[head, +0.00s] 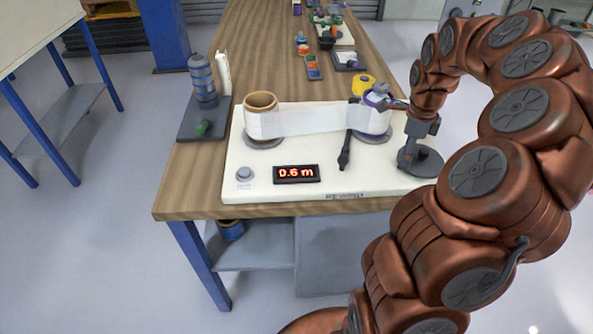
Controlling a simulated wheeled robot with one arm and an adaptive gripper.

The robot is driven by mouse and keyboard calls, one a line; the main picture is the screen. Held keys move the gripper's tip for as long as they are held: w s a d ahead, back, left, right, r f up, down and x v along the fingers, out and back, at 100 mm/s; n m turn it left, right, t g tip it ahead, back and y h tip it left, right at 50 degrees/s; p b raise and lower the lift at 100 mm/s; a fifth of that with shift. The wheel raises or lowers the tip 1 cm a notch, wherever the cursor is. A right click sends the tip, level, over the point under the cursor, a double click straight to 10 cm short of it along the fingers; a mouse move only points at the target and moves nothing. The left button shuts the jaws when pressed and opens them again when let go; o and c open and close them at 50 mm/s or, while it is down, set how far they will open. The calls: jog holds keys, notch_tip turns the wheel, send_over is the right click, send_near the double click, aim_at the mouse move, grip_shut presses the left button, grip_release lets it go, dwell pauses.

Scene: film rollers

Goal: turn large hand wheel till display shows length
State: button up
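The display (296,173) on the white board reads "0.6 m" in red. A dark round disc (424,163), likely the large hand wheel, lies at the board's right edge. My gripper (413,146) points down over it at its upright part. Whether its fingers are closed there is too small to tell. A white film strip (315,121) runs from the brown-cored left roll (261,116) to the right roll (372,118). A purple part (377,95) sits on top of the right roll, close beside my wrist.
A round grey knob (244,173) sits at the board's front left. A black lever-shaped tool (345,151) lies on the board before the right roll. A yellow roll (364,84) stands behind. A blue-grey cylinder (203,82) stands at left. Several small items sit farther back on the wooden table (240,35).

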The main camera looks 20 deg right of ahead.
jog(key=shift+r, duration=3.5)
